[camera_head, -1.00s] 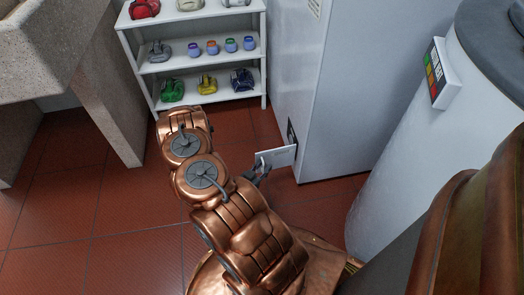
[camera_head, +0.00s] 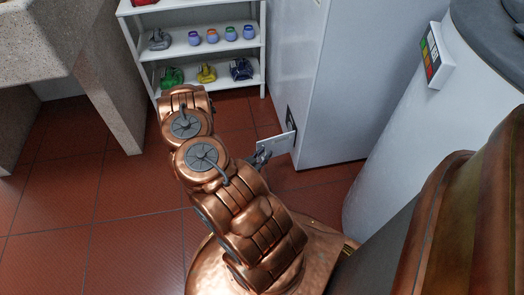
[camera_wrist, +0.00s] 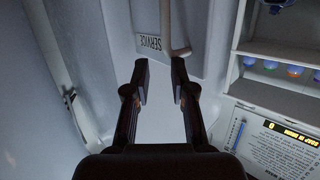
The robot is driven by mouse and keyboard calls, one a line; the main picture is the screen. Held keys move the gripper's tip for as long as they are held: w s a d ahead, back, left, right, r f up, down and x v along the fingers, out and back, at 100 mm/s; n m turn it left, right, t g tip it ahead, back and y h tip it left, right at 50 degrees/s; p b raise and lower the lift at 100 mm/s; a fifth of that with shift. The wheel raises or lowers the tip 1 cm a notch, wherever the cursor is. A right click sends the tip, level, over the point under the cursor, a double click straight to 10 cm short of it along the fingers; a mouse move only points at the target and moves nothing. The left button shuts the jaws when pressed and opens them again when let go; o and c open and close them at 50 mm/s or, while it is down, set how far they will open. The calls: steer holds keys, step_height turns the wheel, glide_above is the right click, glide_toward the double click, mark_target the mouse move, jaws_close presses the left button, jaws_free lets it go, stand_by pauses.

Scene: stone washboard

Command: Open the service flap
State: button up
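The service flap (camera_head: 279,144) is a small white panel standing out from the lower side of the tall white cabinet (camera_head: 345,95), with a dark opening (camera_head: 290,113) behind it. In the wrist view the white panel with the SERVICE label (camera_wrist: 152,42) lies ahead, with a pale curved handle (camera_wrist: 173,45) beside the label. My gripper (camera_wrist: 160,82) is open, its two dark fingers apart with nothing held between them. In the head view my gripper (camera_head: 260,157) is beside the flap's outer left end; whether it touches the flap is unclear.
A white shelf (camera_head: 197,55) with bottles and small jars stands at the back. A stone basin (camera_head: 105,85) is at left. A white cylindrical tank (camera_head: 405,135) is close at right. Red tiled floor (camera_head: 120,210) is clear at left.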

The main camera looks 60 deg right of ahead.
steer(key=s+a+f, duration=0.1)
steer(key=s+a, duration=0.2)
steer(key=s, duration=0.4)
steer(key=shift+a+f, duration=0.15)
steer(key=shift+f, duration=0.25)
stand_by(0.3)
